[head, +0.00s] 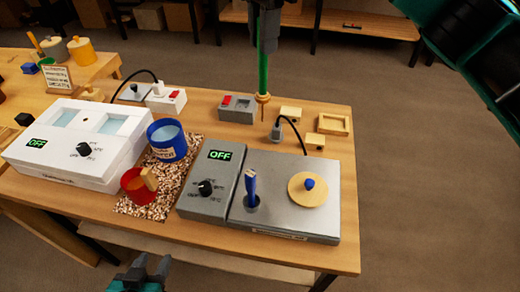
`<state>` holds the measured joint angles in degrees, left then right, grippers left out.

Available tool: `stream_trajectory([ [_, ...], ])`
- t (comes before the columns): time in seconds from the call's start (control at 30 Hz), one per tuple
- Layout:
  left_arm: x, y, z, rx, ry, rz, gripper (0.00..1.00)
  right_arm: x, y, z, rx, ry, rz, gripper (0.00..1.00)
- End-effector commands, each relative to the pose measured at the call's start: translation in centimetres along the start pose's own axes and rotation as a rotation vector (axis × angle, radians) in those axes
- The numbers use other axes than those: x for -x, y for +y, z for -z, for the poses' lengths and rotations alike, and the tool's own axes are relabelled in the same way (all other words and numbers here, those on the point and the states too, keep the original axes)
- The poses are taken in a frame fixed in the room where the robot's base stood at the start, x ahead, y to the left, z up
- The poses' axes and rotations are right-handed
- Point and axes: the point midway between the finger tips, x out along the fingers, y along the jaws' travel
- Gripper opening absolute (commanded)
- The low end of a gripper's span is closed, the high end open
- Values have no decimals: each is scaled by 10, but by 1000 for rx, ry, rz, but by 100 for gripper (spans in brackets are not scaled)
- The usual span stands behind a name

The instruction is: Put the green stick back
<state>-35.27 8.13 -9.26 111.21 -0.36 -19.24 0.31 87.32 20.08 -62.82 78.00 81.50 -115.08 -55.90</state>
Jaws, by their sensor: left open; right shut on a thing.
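The green stick (263,72) hangs upright in my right gripper (266,44) at the top centre of the head view. The gripper is shut around its upper part. A small brown collar and thin tip show at the stick's lower end, in front of the table's back edge; I cannot tell its exact height. My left gripper (151,266) is open and empty in front of the table's near edge, at the bottom left.
A grey unit (285,226) holds an upright blue stick (251,188) and a round wooden lid (308,205). Its control box (212,192) reads OFF. A blue pot (166,142) and red bowl (138,190) stand on a speckled mat (182,178). A white unit (75,145) is left.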

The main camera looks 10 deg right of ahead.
Motion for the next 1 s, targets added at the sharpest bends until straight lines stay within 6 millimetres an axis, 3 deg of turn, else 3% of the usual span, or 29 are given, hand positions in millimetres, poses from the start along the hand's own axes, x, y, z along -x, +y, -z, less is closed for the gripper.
stream_trajectory([
  [0.27,-5,1,-17,1,-12,-2,46,-59,-1,1,20,1,6,0],
  [0.5,-6,2,-21,1,-15,-3,46,-117,0,0,18,0,3,0],
  [0.77,-7,2,-22,1,-15,-3,46,-144,0,0,18,0,0,0],
  [1.0,-9,2,-24,1,-14,-3,46,-184,0,0,17,-1,4,0],
])
